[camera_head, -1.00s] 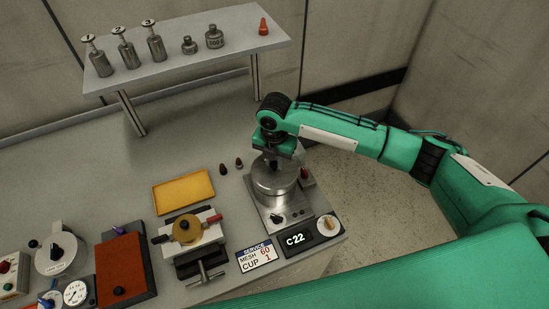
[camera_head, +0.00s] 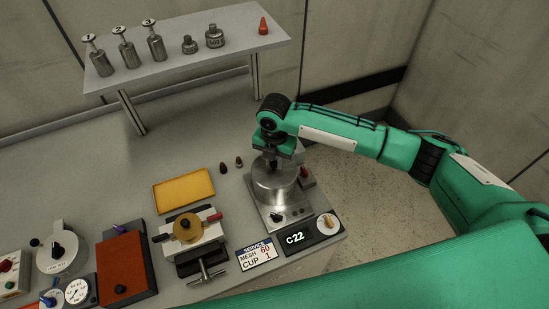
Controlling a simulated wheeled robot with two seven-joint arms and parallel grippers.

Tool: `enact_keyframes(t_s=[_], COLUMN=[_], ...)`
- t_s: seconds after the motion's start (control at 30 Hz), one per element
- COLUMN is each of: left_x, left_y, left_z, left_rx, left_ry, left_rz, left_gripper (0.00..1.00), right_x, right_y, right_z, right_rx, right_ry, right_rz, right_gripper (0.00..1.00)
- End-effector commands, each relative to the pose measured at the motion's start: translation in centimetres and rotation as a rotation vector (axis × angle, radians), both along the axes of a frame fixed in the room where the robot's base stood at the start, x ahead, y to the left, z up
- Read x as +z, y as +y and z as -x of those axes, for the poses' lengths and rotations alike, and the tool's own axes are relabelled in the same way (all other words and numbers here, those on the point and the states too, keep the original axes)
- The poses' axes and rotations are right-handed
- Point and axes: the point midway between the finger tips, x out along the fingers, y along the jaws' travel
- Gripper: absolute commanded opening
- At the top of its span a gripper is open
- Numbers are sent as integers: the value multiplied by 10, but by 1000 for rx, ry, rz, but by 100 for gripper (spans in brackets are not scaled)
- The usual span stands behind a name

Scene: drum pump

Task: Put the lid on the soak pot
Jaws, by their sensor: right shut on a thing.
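The soak pot (camera_head: 274,188) is a shiny steel cylinder on a grey base unit at the right end of the bench. My right gripper (camera_head: 272,159) is directly above it, pointing down, and is shut on the lid. The lid is mostly hidden by the gripper, at the top of the pot. I cannot tell from this angle whether it rests fully on the rim. My left gripper is out of view.
A display reading C22 (camera_head: 295,236) and a service card (camera_head: 255,255) lie in front of the pot. A yellow tray (camera_head: 183,190) and a clamp device (camera_head: 188,240) stand to its left. A raised shelf (camera_head: 185,48) with several weights is behind.

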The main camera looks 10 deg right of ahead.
Motion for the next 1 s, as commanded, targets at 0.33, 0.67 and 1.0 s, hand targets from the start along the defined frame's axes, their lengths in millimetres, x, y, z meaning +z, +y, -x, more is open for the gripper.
enact_keyframes(t_s=[0.33,0.67,1.0], left_x=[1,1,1], left_y=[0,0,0], left_z=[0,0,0], left_rx=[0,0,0], left_ry=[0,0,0], left_rz=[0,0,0], left_gripper=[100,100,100], right_x=[0,0,-1], right_y=[0,0,0], right_z=[0,0,0], right_rx=[0,0,0], right_ry=[-1,-1,0], right_rz=[-1,-1,0], right_gripper=[0,48,81])
